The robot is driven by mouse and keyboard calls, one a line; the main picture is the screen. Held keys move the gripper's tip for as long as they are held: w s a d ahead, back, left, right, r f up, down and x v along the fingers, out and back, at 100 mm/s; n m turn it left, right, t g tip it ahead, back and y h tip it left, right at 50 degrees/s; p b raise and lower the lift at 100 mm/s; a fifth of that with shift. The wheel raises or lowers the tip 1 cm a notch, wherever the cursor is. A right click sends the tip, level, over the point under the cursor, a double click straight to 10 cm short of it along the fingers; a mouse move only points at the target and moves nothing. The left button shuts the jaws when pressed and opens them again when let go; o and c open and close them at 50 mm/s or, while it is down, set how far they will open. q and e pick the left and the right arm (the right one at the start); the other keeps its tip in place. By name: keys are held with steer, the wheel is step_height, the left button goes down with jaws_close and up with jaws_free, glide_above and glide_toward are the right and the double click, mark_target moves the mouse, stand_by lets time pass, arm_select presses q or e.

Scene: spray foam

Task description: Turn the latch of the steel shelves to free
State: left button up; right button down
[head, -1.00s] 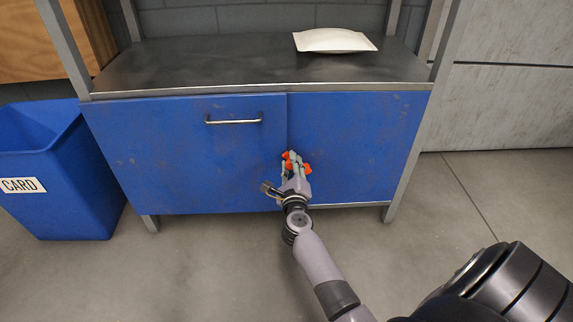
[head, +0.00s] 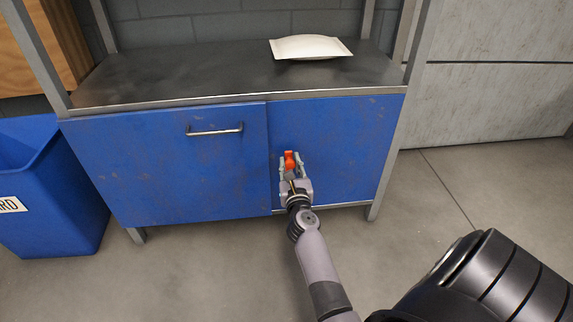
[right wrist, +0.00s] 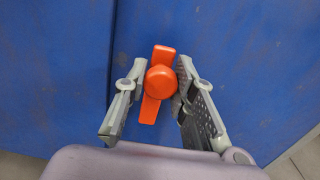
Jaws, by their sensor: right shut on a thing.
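The orange latch (head: 290,161) is on the blue front of the steel shelves (head: 235,105), just right of the seam between the two panels. In the right wrist view the latch (right wrist: 160,82) has a round hub and a bar standing nearly upright, its top leaning slightly right. My right gripper (head: 291,168) reaches it from below, with one finger on each side of it. In the right wrist view its fingers (right wrist: 160,85) flank the hub, and the gripper is shut on the latch. My left gripper is not in view.
The left door has a metal bar handle (head: 215,131). A blue bin (head: 60,205) with a card label stands at the left. The floor in front is clear apart from my own arm.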

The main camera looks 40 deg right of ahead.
steer(key=shift+s+d+m, duration=0.15)
steer(key=shift+m, duration=0.15)
steer(key=c, duration=1.3)
jaws_free()
steer(key=shift+r, duration=0.1)
steer(key=shift+d+r, duration=0.1)
steer(key=shift+r, duration=0.45)
step_height(320, 180, up, 9)
steer(key=shift+f, duration=0.2)
